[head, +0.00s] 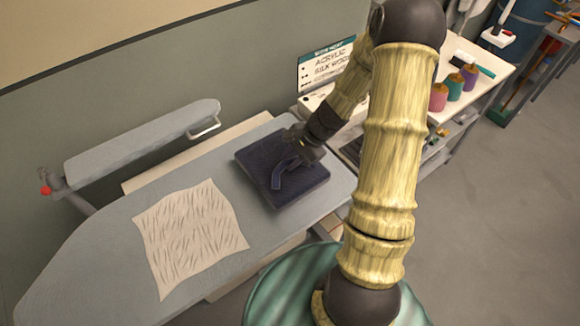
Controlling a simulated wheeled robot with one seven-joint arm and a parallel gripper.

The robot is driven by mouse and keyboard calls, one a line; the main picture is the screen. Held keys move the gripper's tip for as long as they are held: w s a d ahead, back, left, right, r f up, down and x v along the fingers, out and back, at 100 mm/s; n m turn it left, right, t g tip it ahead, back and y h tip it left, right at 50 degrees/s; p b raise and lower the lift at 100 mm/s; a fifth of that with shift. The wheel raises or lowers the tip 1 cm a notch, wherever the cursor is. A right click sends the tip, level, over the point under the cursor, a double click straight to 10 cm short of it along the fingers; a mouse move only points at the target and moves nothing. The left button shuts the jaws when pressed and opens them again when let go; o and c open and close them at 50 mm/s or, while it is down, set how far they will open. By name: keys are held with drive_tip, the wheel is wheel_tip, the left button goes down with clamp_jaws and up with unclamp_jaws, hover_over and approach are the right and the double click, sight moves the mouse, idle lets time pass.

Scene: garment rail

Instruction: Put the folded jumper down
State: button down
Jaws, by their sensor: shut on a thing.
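The folded jumper (255,160) is a flat, square, dark navy bundle at the right part of the grey ironing board (100,250). My gripper (290,163) comes down on it from the upper right and is shut on it near its middle. A lighter blue curved strip shows beside the fingers; I cannot tell whether it is a fold. The fingertips are partly hidden. The jumper looks level, and I cannot tell whether it touches the board or hangs just above it.
A crumpled cream cloth (190,235) lies on the board left of the jumper. A padded sleeve board (140,140) stands along the back. At right, a white table (490,55) holds several coloured thread cones and a sign (325,65). Bare board shows around the cloth.

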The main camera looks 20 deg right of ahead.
drive_tip(key=shift+f, duration=2.05)
drive_tip(key=c, duration=1.2)
unclamp_jaws()
drive_tip(key=shift+c, duration=0.2)
drive_tip(key=v, duration=1.2)
drive_tip(key=shift+s+b, duration=0.1)
drive_tip(key=shift+b, duration=0.3)
drive_tip(key=shift+a, duration=0.1)
